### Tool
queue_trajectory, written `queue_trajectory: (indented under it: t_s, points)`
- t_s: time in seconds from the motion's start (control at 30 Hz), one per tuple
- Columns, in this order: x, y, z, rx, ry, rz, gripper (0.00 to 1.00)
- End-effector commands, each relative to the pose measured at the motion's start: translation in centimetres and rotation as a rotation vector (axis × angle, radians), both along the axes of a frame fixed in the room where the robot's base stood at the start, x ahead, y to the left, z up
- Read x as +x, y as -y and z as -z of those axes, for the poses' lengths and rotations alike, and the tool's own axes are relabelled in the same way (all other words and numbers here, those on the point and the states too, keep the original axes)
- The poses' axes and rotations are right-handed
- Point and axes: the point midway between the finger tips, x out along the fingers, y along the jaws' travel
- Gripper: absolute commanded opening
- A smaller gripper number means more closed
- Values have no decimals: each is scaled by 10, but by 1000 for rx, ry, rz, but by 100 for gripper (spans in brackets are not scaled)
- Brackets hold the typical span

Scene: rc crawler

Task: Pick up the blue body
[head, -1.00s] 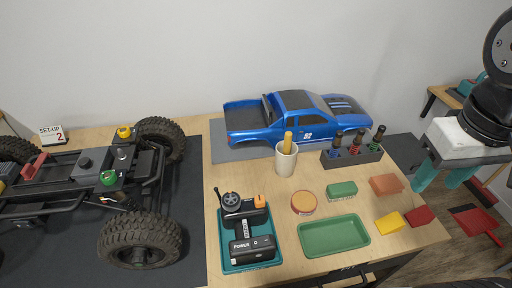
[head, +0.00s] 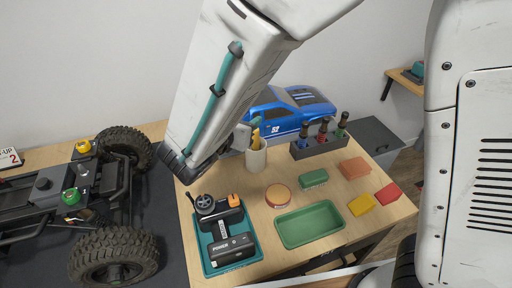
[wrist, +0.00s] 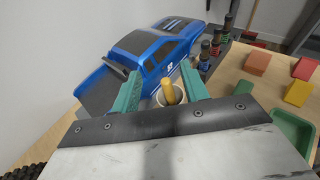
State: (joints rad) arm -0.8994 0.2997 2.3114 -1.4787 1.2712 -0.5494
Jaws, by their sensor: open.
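The blue body (head: 290,110) is a pickup-truck shell at the back of the table. In the head view my arm hides its left part. In the wrist view the blue body (wrist: 152,52) shows its roof, windows and open bed, beyond my gripper. My gripper (wrist: 158,84) has two teal fingers set apart, with nothing gripped between them. The fingers overlap the near side of the body in this view; I cannot tell whether they touch it. In the head view only part of my gripper (head: 250,132) shows, near the cup.
A cream cup (head: 256,157) with a yellow-handled tool stands in front of the body. A dark rack (head: 318,146) of screwdrivers stands right of it. A green tray (head: 310,226), coloured blocks and a teal controller tray (head: 222,262) lie nearer. The wheeled chassis (head: 90,200) is left.

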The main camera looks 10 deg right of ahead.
Motion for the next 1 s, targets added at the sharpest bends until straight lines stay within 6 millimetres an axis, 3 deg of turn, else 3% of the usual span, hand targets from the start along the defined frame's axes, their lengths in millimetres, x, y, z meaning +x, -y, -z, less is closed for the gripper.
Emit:
queue_trajectory:
  t_s: [0.43, 1.0]
  points:
    - [0, -2, 84, -13, -5, -13, 44]
    - [54, 34, 100, -8, -2, -9, 44]
